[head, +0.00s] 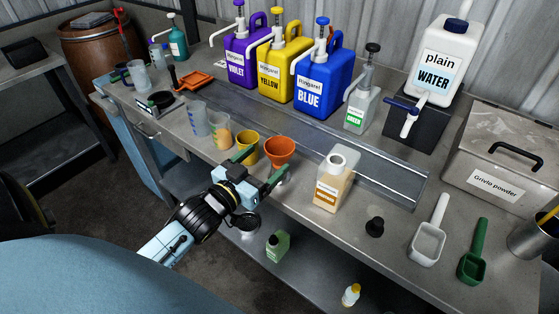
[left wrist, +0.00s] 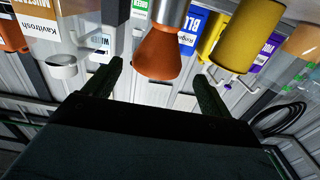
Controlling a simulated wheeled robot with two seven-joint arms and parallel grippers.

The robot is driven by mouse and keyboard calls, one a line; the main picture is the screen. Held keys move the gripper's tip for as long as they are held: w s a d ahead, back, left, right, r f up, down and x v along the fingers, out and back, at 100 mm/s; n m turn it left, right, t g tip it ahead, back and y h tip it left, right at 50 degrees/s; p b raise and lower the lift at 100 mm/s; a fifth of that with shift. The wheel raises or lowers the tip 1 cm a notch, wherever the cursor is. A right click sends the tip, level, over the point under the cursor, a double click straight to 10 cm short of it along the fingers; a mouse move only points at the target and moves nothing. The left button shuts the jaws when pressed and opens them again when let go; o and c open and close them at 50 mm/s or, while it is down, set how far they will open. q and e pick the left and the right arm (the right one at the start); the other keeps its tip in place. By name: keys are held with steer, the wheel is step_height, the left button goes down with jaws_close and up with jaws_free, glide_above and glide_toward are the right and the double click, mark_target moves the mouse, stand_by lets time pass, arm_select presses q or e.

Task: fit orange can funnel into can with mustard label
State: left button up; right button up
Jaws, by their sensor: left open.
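The orange funnel (head: 280,149) is at the front edge of the bench, wide end up. The left wrist view, which is upside down, shows the orange funnel (left wrist: 157,58) with its narrow end at a silver can (left wrist: 172,13); I cannot tell how deep it sits. No label shows on this can. A mustard-yellow can (head: 248,150) stands just left of the funnel and also shows in the left wrist view (left wrist: 235,36). My left gripper (head: 262,168) is open, its green fingers apart and pointing at the funnel, with nothing held. My right gripper is not seen.
A bottle of amber liquid (head: 333,182) stands right of the funnel. Clear beakers (head: 199,118) stand to the left. A blue jug (head: 322,82) and other pump jugs stand behind. A lower shelf (head: 310,255) holds small bottles.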

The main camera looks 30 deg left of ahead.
mark_target(288, 140)
arm_select(q)
steer(key=shift+w+d+r, duration=0.1)
steer(key=shift+w+d, duration=0.05)
steer(key=shift+w, duration=0.85)
steer(key=shift+w+d+r, duration=0.1)
steer(key=shift+w, duration=0.95)
steer(key=shift+w+d+r, duration=0.1)
steer(key=shift+w+d, duration=0.05)
steer(key=shift+w, duration=0.85)
steer(key=c, duration=1)
